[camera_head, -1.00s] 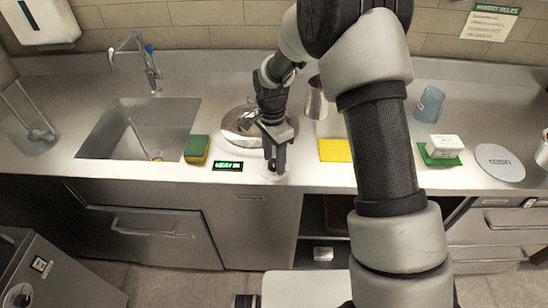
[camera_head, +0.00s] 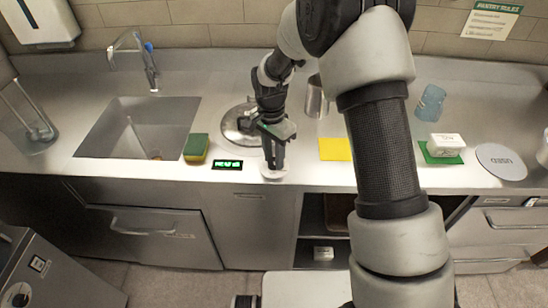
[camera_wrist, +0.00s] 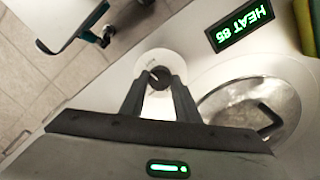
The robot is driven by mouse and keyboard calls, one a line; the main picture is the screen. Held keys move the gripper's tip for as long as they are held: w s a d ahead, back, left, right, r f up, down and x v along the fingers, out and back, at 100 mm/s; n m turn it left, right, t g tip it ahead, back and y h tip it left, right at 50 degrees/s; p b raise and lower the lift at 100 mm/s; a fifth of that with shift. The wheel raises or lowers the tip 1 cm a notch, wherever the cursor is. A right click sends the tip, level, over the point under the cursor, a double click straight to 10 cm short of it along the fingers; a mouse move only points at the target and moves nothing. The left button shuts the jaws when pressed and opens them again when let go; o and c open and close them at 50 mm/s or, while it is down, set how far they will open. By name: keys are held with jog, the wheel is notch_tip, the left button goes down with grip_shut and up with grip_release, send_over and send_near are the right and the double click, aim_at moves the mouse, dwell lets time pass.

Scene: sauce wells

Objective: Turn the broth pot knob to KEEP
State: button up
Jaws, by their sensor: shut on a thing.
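The broth pot knob (camera_wrist: 159,78) is a small dark knob on a round pale dial plate (camera_wrist: 150,62) set in the counter near its front edge. My gripper (camera_wrist: 158,86) is shut on the knob, one finger on each side. In the head view my gripper (camera_head: 273,166) points down at the same dial plate (camera_head: 273,175), and the fingers hide the knob there. A black display (camera_wrist: 242,26) with green characters seems to read HEAT 86. In the head view the display (camera_head: 228,165) is too small to read surely. The pot's round metal lid (camera_wrist: 255,108) lies beside the knob.
A green and yellow sponge (camera_head: 196,148) and a sink (camera_head: 140,128) are to the left. A metal cup (camera_head: 316,97) stands behind my arm, and a yellow cloth (camera_head: 335,149) lies right. A white block (camera_head: 447,141) on a green mat and a grey disc (camera_head: 500,161) lie farther right.

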jog(key=n+b, duration=0.1)
jog(key=n, duration=0.2)
jog(key=shift+n, duration=0.4)
jog(key=n, duration=0.3)
jog(key=shift+n+b, duration=0.3)
jog(key=n, duration=0.6)
jog(key=shift+a+t, duration=0.1)
jog(key=shift+t, duration=0.2)
jog(key=n, duration=0.3)
jog(key=shift+n, duration=0.4)
jog(key=shift+s+n, duration=0.1)
jog(key=shift+n, duration=1.9)
jog(key=o, duration=1)
jog(key=shift+o, duration=0.2)
